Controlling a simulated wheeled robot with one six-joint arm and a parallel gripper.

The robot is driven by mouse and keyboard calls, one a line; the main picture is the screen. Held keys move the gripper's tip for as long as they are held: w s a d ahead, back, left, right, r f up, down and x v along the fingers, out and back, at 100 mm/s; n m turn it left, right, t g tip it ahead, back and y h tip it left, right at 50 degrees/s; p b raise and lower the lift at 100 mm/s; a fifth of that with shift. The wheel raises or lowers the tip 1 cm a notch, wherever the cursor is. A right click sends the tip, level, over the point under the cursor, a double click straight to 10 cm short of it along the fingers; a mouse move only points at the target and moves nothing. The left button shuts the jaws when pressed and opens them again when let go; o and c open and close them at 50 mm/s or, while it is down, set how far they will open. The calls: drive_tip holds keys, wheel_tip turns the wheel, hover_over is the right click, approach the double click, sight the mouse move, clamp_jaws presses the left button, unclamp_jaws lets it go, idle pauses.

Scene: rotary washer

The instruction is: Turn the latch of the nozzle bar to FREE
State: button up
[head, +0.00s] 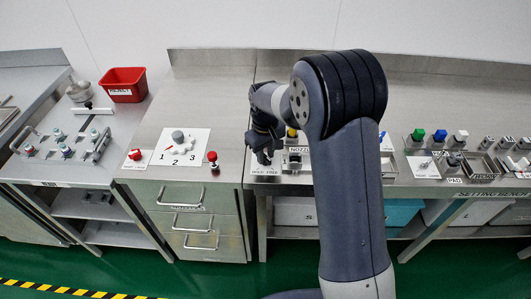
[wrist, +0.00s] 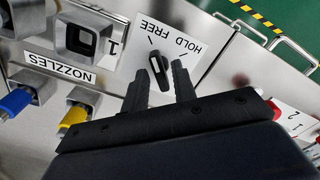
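The latch (wrist: 157,70) is a small black knob with a white line, on a white plate (wrist: 190,58) marked HOLD and FREE. In the wrist view the lettering is upside down, and the knob's long axis looks turned towards the FREE mark. My gripper (wrist: 160,82) is open, with one dark finger on each side of the knob. Whether either finger touches it I cannot tell. In the head view my gripper (head: 264,150) is over the plate (head: 265,170) at the bench's front, and hides the latch.
A NOZZLES label (wrist: 58,66) and a metal socket marked 1 (wrist: 88,38) sit beside the plate. Yellow (wrist: 75,117) and blue (wrist: 18,100) nozzles stand close by. In the head view a red knob (head: 212,157) stands left of my gripper, near the 1-2-3 dial (head: 178,137).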

sight(265, 156)
drive_tip(key=shift+o, duration=0.5)
wheel_tip(265, 156, up, 11)
drive_tip(key=shift+b, duration=0.35)
drive_tip(key=shift+f, duration=0.15)
wheel_tip(265, 156, down, 11)
drive_tip(key=shift+r+p, duration=0.15)
drive_tip(key=shift+p, duration=0.2)
drive_tip(key=shift+m, duration=0.3)
